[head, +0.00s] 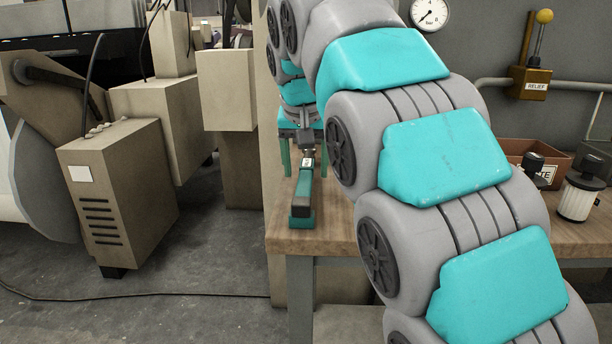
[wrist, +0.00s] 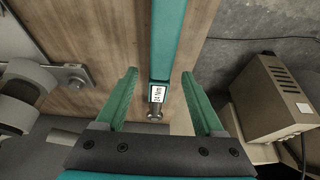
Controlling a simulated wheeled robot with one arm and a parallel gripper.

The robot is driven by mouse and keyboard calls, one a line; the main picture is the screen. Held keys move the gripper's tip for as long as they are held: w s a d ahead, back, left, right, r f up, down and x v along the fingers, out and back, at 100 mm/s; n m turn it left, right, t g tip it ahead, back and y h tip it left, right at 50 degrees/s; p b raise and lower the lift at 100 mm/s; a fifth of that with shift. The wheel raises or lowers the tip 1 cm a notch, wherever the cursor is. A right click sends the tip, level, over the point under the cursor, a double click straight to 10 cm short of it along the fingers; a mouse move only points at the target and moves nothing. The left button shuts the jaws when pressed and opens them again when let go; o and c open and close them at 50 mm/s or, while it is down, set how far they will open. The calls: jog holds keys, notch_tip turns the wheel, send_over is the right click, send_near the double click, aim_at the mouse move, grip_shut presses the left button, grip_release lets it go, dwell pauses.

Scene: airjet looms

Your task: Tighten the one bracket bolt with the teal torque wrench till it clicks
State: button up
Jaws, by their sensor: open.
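The teal torque wrench (head: 303,190) lies on the wooden bench, its dark handle end toward the front edge. In the wrist view its teal body (wrist: 167,40) runs between my fingers, with a white label and a metal head at the near end. My gripper (wrist: 158,74) is open, one green finger on each side of the wrench, with gaps between. It also shows in the head view (head: 303,152) over the wrench's far end. At left in the wrist view, a grey bracket-like part carries a round bolt-like head (wrist: 76,80); I cannot tell if it is the bracket bolt.
The wooden bench (head: 340,232) also bears a brown bin (head: 530,152) and a white-and-black canister (head: 577,200) at right. A beige vented cabinet (head: 110,195) stands left of the bench, with a cable on the floor. A gauge (head: 430,13) and relief valve (head: 530,83) are on the wall.

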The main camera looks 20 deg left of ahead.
jog(key=shift+x, duration=0.9)
grip_shut()
dwell(0.8)
